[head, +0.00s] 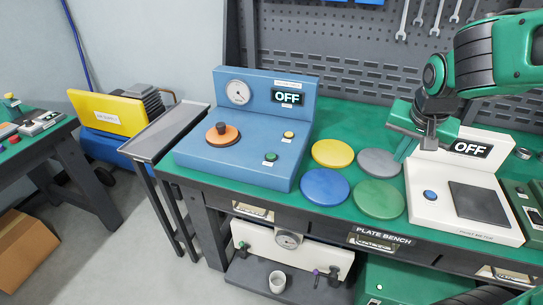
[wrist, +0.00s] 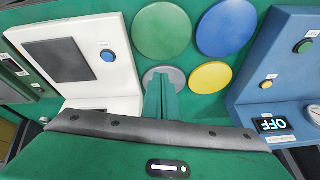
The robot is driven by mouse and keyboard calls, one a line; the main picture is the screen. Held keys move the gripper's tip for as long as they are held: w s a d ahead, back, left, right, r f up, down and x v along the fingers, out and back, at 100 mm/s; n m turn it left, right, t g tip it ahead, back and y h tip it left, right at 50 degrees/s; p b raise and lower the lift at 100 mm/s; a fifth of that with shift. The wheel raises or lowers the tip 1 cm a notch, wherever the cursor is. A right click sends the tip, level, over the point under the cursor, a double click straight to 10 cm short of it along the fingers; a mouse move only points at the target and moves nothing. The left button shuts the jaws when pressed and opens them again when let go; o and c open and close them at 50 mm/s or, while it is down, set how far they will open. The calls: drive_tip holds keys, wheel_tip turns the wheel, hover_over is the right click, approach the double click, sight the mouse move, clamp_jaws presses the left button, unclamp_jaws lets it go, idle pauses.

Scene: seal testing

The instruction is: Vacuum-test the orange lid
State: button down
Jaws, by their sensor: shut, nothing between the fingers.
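The orange lid (head: 222,135) with a dark knob sits on the top of the blue vacuum tester (head: 236,160), at its left. The tester carries a gauge (head: 238,92), a display (head: 288,98) reading OFF, a green button (head: 270,157) and a yellow button (head: 289,134). My gripper (head: 404,150) is shut and empty, above the bench between the grey disc and the white device. In the wrist view its closed fingers (wrist: 160,98) point over the grey disc. The orange lid is out of the wrist view.
Yellow (head: 333,153), blue (head: 324,187), green (head: 379,198) and grey (head: 379,162) discs lie flat on the green bench. A white device (head: 440,205) reading OFF stands right of them. A grey side tray (head: 170,130) is left of the tester.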

drive_tip(key=w+a+t+y, duration=0.1)
drive_tip(key=w+a, duration=0.4)
drive_tip(key=a, duration=0.2)
drive_tip(key=w+a+t, duration=0.2)
drive_tip(key=w+a, duration=0.2)
drive_tip(key=a, duration=0.3)
drive_tip(key=r+t+y, duration=0.2)
drive_tip(key=y, duration=0.1)
hover_over(272, 158)
drive_tip(key=shift+f+n, duration=0.2)
drive_tip(key=shift+n, duration=0.1)
drive_tip(key=shift+f, duration=4.45)
drive_tip(key=shift+s+f, duration=0.1)
drive_tip(key=shift+f, duration=0.6)
drive_tip(key=shift+r, duration=0.8)
